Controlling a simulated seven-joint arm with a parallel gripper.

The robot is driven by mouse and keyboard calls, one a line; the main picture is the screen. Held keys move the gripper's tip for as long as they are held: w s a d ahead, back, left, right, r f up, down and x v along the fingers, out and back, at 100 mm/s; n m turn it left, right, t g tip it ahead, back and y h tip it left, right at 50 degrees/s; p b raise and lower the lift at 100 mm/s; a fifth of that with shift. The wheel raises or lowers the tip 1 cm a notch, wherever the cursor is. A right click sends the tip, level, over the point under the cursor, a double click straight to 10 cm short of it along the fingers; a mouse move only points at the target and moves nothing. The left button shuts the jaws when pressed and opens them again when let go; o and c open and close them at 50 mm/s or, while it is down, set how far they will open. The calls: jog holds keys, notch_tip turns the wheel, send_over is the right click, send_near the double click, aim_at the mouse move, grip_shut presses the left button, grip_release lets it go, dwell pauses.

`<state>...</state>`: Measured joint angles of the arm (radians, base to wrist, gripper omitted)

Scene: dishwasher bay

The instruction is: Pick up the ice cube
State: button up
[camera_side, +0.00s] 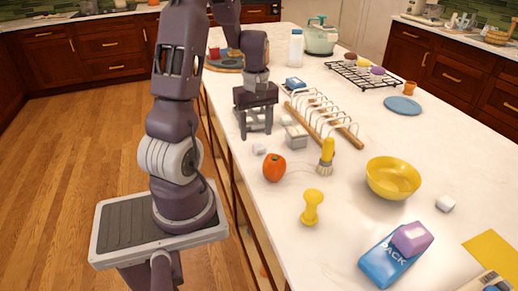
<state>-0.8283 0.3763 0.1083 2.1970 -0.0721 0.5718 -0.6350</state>
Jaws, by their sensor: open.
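My gripper (256,133) points down over the near left edge of the white counter, its two fingers apart with nothing seen between them. A small pale block (259,149) lies on the counter just in front of the fingers, apart from them in the picture. Another small pale piece (286,120) lies right of the gripper, by the wooden rack. A third whitish cube (445,204) lies far to the right, beyond the yellow bowl. I cannot tell which of these is the ice cube.
A grey-white box (297,139), an orange-red fruit (274,168) and a yellow-handled brush (326,157) lie near the gripper. The wire-and-wood rack (343,131) is to its right. Bare counter lies around the bowl.

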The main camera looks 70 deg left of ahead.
aim_at(258, 145)
jog(key=f, duration=0.5)
jog(key=shift+w, duration=0.35)
grip_shut()
notch_tip(258, 145, up, 10)
jog(key=shift+r, duration=0.1)
